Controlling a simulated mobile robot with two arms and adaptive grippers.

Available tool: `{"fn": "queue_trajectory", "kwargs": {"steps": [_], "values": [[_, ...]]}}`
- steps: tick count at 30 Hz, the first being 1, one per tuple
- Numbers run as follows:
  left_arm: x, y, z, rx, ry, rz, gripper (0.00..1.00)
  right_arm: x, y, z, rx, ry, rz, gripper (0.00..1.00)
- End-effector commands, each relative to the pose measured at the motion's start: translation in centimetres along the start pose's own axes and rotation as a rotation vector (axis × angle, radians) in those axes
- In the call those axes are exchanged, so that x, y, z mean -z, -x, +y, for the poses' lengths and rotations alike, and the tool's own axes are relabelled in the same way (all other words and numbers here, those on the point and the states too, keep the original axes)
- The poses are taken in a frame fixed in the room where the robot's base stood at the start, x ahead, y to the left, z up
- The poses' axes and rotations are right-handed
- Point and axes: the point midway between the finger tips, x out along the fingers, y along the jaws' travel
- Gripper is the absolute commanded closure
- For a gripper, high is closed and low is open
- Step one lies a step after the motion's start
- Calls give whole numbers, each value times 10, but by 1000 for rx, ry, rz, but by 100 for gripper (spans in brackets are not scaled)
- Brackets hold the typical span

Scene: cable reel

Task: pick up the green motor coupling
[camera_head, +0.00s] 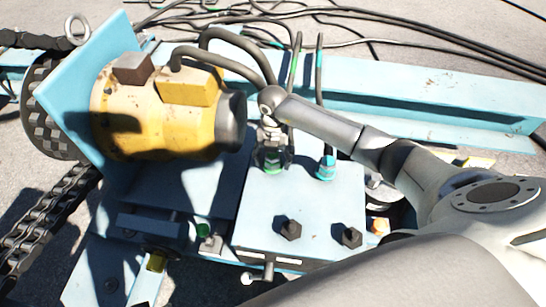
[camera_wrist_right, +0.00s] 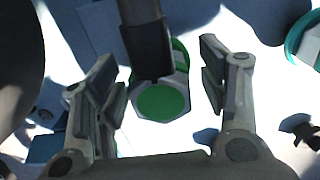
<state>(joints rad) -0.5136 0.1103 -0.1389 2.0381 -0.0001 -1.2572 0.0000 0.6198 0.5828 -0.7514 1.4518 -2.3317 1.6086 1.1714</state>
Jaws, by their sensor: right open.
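The green motor coupling (camera_wrist_right: 162,101) shows in the right wrist view as a round green face with a grey rim, between the fingers of my right gripper (camera_wrist_right: 163,82). A dark hose (camera_wrist_right: 146,38) overlaps its upper edge. The gripper is open, with a gap between each finger and the coupling. In the head view my right gripper (camera_head: 271,155) points down at the coupling on the light blue box (camera_head: 315,205). There the coupling (camera_head: 272,171) is mostly hidden, with only a bit of green showing. My left gripper is not in view.
A yellow motor (camera_head: 150,120) stands close on the left. A teal coupling (camera_head: 326,167) with an upright hose is just right of the gripper. Two dark knobs (camera_head: 290,229) rise from the box's front. Black cables (camera_head: 420,45) run behind, and a chain (camera_head: 45,215) lies left.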

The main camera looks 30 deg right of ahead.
Motion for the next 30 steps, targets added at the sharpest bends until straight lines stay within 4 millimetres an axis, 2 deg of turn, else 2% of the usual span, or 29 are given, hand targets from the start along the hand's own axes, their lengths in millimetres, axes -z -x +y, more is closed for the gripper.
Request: {"fn": "queue_trajectory", "kwargs": {"steps": [3,15,25,29,30], "values": [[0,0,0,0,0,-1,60,0,1,0,0,0,0,36],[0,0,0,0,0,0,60,0,1,0,0,0,0,88],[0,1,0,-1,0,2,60,-1,6,1,-2,0,-3,88],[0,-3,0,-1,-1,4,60,-2,17,1,-4,1,-4,88],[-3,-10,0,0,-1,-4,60,-2,22,1,-4,1,-4,88]]}}
